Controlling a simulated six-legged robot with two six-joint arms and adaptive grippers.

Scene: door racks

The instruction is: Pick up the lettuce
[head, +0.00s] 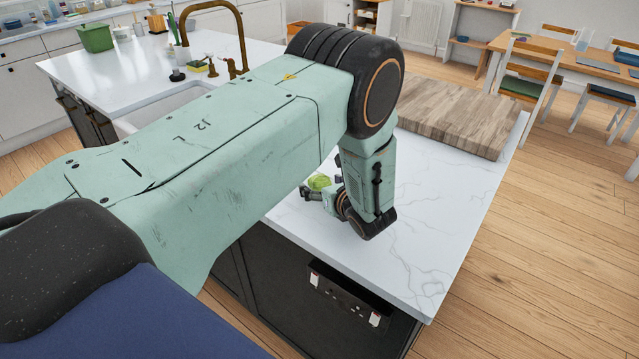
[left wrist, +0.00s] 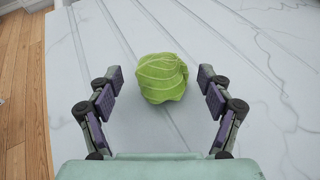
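The lettuce (left wrist: 161,78) is a round, light green head resting on the white marble counter (left wrist: 260,125). In the left wrist view it lies between and just beyond the fingertips of my left gripper (left wrist: 160,82), with a gap on both sides. My left gripper is open and empty. In the head view the lettuce (head: 319,182) shows partly behind my left gripper (head: 318,192), low over the counter near its left edge. My left arm hides part of the counter. My right gripper is in neither view.
A wooden board (head: 450,115) lies on the counter to the right of my arm. A sink (head: 165,108) with a brass faucet (head: 240,40) and a green bin (head: 96,37) are at the left. The counter's front right part is clear. A dining table (head: 575,70) stands beyond.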

